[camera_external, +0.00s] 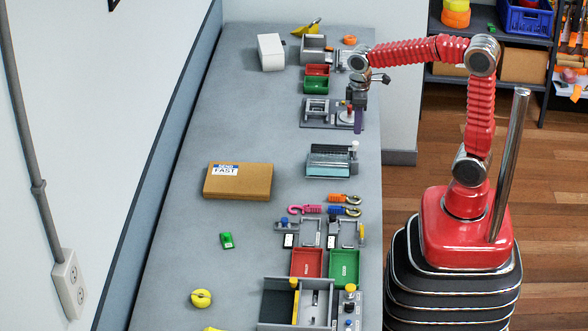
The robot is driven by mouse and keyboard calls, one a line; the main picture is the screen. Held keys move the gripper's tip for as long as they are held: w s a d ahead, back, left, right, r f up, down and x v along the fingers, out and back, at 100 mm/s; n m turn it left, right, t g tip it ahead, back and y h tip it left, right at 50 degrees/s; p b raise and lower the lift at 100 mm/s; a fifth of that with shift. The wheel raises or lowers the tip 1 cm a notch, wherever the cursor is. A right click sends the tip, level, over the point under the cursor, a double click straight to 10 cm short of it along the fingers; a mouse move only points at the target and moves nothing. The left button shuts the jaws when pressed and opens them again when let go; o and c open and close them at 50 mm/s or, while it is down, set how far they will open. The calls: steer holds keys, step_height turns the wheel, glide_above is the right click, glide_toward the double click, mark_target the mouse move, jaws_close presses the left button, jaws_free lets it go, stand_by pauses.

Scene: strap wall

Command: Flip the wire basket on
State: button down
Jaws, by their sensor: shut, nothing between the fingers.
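My gripper (358,126) points down at the right side of the bench, its fingers together and empty. It is over or beside the right end of a grey plate (337,121) that carries a small metal frame (317,107) and a round part. I cannot tell whether the fingertips touch this unit. Two small grey wire-like frames (310,232) (349,233) stand lower on the bench, well away from my gripper. The frames are too small to tell which is the wire basket or how any switch is set.
The grey bench (255,125) runs along the wall. A cardboard box (238,182), a white box (271,52), red and green trays (307,263) (344,267) and a glass-fronted unit (331,160) stand on it. The bench's left middle is mostly clear.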

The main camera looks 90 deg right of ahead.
mark_target(357, 143)
steer(key=shift+f, duration=2)
step_height(357, 143, down, 4)
steer(key=shift+f, duration=0.1)
steer(key=shift+s+f, duration=0.1)
steer(key=shift+f, duration=0.1)
step_height(357, 143, up, 15)
steer(key=shift+f, duration=0.2)
